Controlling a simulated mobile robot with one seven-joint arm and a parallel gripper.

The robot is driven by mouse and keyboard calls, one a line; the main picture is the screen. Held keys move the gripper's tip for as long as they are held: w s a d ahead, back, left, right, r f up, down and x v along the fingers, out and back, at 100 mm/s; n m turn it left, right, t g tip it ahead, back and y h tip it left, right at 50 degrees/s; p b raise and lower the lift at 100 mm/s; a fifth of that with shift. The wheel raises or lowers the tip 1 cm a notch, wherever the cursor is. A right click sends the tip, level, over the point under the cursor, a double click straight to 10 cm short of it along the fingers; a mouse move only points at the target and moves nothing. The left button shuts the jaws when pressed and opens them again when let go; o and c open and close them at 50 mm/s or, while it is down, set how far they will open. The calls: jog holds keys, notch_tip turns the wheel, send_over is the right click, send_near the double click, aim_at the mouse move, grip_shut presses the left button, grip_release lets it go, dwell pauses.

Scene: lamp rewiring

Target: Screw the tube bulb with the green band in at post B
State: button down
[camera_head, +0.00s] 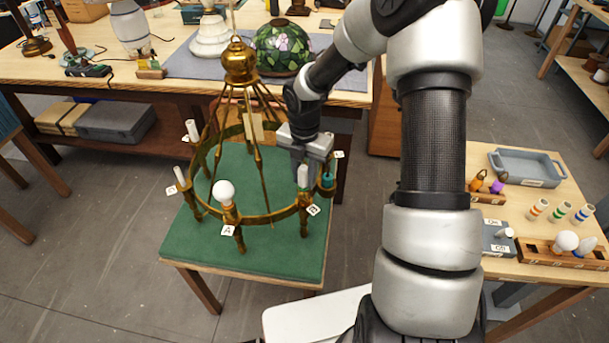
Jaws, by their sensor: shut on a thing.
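The brass chandelier (243,217) stands on a green-topped table, with lettered tags at its posts. My gripper (303,172) is over the ring at post B, whose tag (313,210) hangs just below. It is shut on a pale upright tube, which I take to be the tube bulb (303,178). The fingers hide part of the tube. I cannot make out a green band on it, or whether its base is seated in the socket. A round white bulb (224,192) sits at post A.
A teal sleeve (328,181) stands close right of my gripper. Brass rods (257,135) slope up at its left. The right table holds a blue-grey tray (527,168), banded tubes (560,211) and a wooden bulb rack (545,255). Lamps (281,47) stand on the rear bench.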

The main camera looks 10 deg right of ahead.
jog(key=m+b, duration=0.1)
jog(key=m, duration=0.3)
jog(key=shift+f+m+b, duration=0.15)
jog(key=shift+m+b, duration=0.2)
jog(key=shift+m, duration=0.05)
jog(key=m, duration=0.3)
jog(key=shift+s, duration=0.15)
jog(key=m+b, duration=0.1)
jog(key=m, duration=0.1)
jog(key=shift+m+b, duration=0.3)
jog(key=shift+b, duration=0.05)
jog(key=shift+m+b, duration=0.35)
jog(key=shift+m, duration=0.75)
jog(key=m, duration=0.3)
jog(key=shift+s, duration=0.15)
